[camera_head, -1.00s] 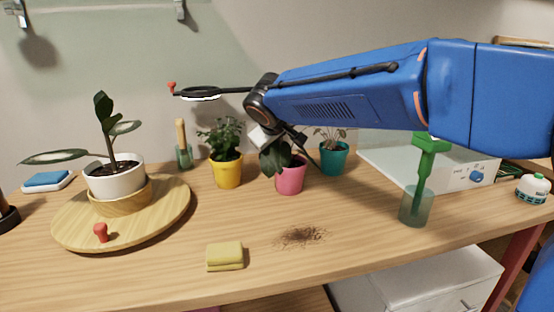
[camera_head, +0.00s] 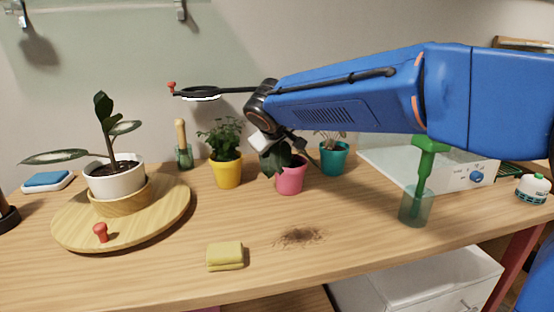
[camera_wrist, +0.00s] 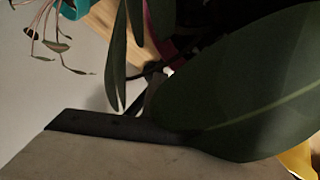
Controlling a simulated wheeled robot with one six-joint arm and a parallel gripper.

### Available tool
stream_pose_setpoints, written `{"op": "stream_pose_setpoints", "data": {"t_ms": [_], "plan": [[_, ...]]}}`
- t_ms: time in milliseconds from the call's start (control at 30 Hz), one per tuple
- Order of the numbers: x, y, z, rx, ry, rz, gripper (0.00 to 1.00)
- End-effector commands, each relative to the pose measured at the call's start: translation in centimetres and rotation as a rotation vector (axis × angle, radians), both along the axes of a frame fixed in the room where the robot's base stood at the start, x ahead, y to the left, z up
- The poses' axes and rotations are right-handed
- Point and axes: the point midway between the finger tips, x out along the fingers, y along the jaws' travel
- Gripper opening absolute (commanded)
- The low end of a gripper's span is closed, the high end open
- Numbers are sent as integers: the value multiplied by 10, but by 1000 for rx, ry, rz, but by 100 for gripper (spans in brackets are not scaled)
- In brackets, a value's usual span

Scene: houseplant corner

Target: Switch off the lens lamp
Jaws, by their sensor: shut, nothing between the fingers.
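The lens lamp (camera_head: 199,93) is a round black ring on a thin dark arm, high above the back of the table in the head view. The underside of its ring shows bright white. A small red knob (camera_head: 172,87) sits at its left end. The lamp's arm runs right, behind my blue arm. My gripper (camera_head: 300,146) is to the right of and below the ring, apart from it, close above the plant in the pink pot (camera_head: 290,178). It is shut and empty, partly hidden by leaves. In the wrist view, a large dark leaf (camera_wrist: 255,90) fills much of the picture.
Yellow (camera_head: 228,172) and teal (camera_head: 333,160) potted plants flank the pink pot. A wooden turntable (camera_head: 70,232) carries a white-potted plant and a red peg. A sponge (camera_head: 225,256), spilled soil (camera_head: 300,236) and a cup with a green tool (camera_head: 415,207) are nearer. The front middle is mostly clear.

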Motion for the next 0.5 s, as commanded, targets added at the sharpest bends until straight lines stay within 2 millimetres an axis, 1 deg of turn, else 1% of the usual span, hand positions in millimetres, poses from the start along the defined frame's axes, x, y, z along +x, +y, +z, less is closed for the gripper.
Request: {"op": "stream_pose_setpoints", "data": {"t_ms": [267, 500], "plan": [[0, 0, -2, 0, 0, 0, 0], [0, 0, 5, 0, -1, 1, 0]]}}
